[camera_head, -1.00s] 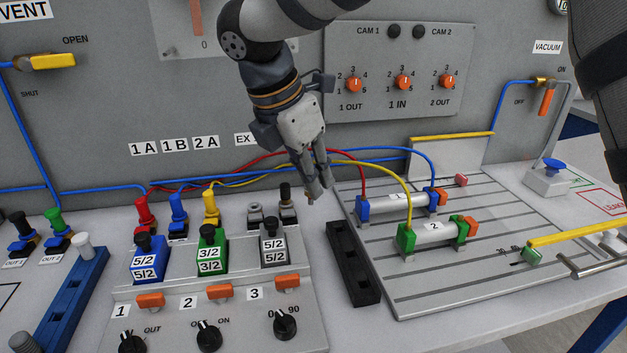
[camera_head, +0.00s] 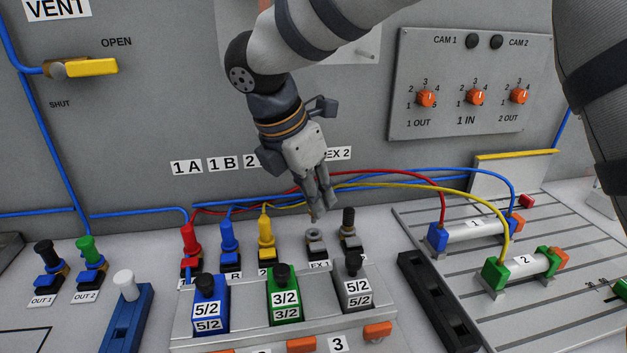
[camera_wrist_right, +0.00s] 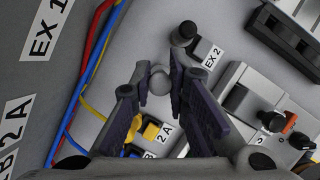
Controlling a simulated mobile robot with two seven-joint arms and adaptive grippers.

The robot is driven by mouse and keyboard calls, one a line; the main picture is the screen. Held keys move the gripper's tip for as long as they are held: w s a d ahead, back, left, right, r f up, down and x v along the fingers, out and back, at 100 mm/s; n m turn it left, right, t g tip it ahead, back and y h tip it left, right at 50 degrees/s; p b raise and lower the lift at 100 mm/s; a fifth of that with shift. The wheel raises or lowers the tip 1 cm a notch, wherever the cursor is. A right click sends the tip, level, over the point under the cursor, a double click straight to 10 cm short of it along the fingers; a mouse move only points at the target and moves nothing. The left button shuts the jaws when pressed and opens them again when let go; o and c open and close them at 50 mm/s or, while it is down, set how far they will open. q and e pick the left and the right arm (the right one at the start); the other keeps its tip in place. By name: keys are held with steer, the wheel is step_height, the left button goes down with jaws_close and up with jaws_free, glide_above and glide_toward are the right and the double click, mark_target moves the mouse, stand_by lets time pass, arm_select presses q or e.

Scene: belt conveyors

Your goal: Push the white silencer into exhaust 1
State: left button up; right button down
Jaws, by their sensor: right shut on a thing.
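My right gripper (camera_head: 318,216) points down just above the exhaust 1 port (camera_head: 316,243), a grey fitting labelled EX 1 on the bench. Exhaust 2 holds a black silencer (camera_head: 348,220), which also shows in the right wrist view (camera_wrist_right: 183,34). My left gripper is not in view.
Red (camera_head: 190,240), blue (camera_head: 229,238) and yellow (camera_head: 266,235) plugs stand left of the port. The valve block (camera_head: 375,325) is in front. Tubes run behind; a black holder (camera_head: 438,300) lies right.

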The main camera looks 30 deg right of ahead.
steer(key=shift+f, duration=0.8)
steer(key=shift+f, duration=0.25)
stand_by(0.4)
steer(key=shift+f, duration=0.25)
steer(key=shift+f, duration=0.8)
stand_by(1.7)
steer(key=c, duration=1.1)
jaws_free()
steer(key=shift+r, duration=3.55)
